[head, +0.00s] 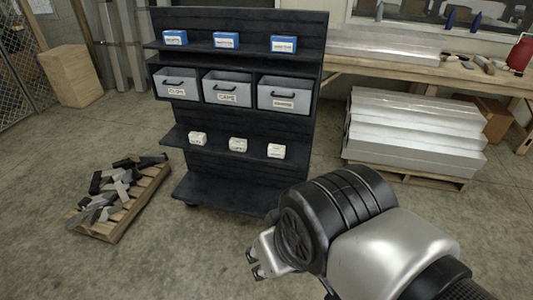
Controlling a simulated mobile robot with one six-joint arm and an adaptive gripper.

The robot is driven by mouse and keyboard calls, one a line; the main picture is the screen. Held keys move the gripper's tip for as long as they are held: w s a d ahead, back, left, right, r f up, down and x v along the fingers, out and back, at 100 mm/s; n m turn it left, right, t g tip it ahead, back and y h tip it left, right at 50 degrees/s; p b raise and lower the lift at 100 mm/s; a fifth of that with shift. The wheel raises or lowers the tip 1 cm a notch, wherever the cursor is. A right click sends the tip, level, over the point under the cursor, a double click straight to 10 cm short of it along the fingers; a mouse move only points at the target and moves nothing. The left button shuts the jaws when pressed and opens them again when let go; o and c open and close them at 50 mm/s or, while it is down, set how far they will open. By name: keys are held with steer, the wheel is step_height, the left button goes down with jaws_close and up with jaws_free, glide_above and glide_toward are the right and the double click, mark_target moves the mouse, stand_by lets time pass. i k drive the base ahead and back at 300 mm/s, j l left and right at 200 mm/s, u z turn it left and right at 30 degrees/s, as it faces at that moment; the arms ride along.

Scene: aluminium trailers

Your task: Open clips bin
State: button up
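The clips bin (177,85) is the left of three grey drawers on the dark shelf unit in the head view. Its small white label seems to read "CLIPS", and a black handle (175,82) crosses its front. The bin sits in its row, level with the other drawers, and looks closed. My gripper (254,265) is low in the middle of the view, in front of the shelf unit's lower right part and well apart from the bin. Its two dark fingertips show a gap between them, with nothing held.
The middle bin (227,88) and right bin (284,95) share the dark shelf unit (240,160). Blue boxes stand above and white boxes below. A pallet (112,225) of metal scraps lies at left; stacked aluminium (415,130) and a workbench (400,65) stand at right. Floor in front is clear.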

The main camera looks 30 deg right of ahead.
mark_target(178, 82)
steer(key=i+j, duration=0.25)
steer(key=i, duration=0.25)
steer(key=i+j+z, duration=0.1)
steer(key=i+j, duration=0.15)
steer(key=i, duration=0.3)
steer(key=i+j, duration=0.3)
steer(key=i, duration=0.2)
steer(key=i+j, duration=0.3)
steer(key=i, duration=0.2)
steer(key=i+j+z, duration=0.1)
steer(key=i+j, duration=0.2)
steer(key=i, duration=0.2)
